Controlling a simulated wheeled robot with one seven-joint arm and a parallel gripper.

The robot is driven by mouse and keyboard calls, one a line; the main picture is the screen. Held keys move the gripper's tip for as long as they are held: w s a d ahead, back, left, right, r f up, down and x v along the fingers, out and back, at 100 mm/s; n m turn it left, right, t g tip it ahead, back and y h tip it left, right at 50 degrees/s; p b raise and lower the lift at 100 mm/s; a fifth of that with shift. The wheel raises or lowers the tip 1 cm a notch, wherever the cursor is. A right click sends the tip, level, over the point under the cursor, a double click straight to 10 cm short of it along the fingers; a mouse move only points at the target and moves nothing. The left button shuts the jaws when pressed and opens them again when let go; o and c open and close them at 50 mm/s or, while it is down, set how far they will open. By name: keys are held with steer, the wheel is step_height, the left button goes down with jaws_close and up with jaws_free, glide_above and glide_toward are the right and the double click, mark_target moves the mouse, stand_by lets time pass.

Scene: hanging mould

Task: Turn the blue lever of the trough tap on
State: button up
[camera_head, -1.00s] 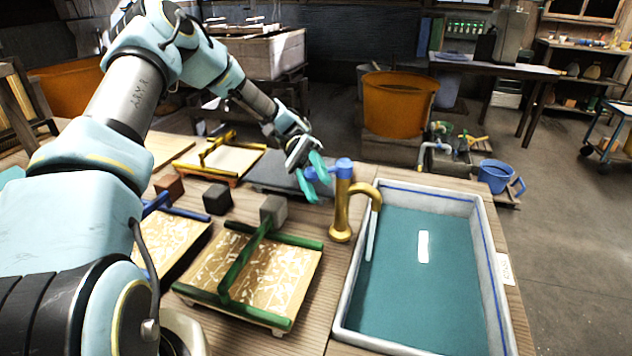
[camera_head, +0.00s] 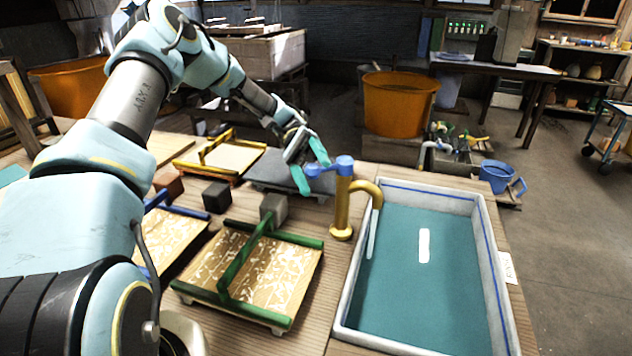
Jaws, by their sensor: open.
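The brass trough tap (camera_head: 342,210) stands at the left edge of the trough (camera_head: 352,290), its spout curving over the water. Its blue lever (camera_head: 322,169) sits on top and points left from the tap's head. My gripper (camera_head: 310,166), with teal fingers, is open at the lever's free end. One finger is on the far side of the lever and the other on the near side. I cannot tell whether either finger touches it. A pale streak hangs below the spout; I cannot tell whether it is running water.
Left of the tap lie a green-framed mould (camera_head: 262,280), a grey block (camera_head: 273,208), a black block (camera_head: 217,196) and a dark grey slab (camera_head: 270,172). An orange tub (camera_head: 400,105) stands behind, and a blue watering can (camera_head: 497,177) is right of the trough.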

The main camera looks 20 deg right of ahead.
steer(key=shift+w+d+p, duration=0.15)
steer(key=shift+w+p, duration=0.25)
steer(key=shift+w, duration=0.75)
steer(key=shift+w+d+p, duration=0.15)
steer(key=shift+w+p, duration=0.2)
steer(key=shift+w, duration=0.8)
